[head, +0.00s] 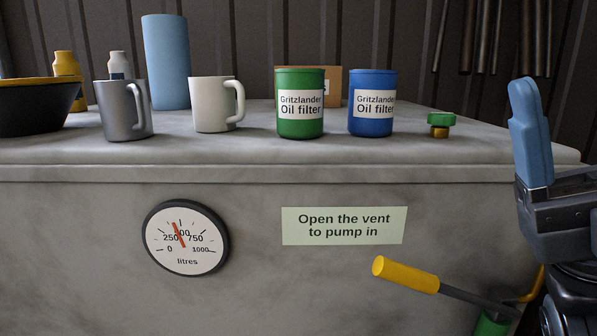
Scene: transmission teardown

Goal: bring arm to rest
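My gripper (529,100) is at the right edge of the head view, with its blue finger part pointing up from a dark wrist. It stands in front of the right end of the grey tank top and partly covers it. The fingers overlap from this side, so the gap between them cannot be seen. No held object shows at the fingertips. The rest of my arm runs down out of the picture at the lower right.
On the tank top (420,155) stand a grey mug (120,112), a white mug (210,105), a green oil filter can (300,125), a blue one (372,125) and a green-topped vent cap (440,120). A yellow-handled lever (405,274) sticks out near my wrist.

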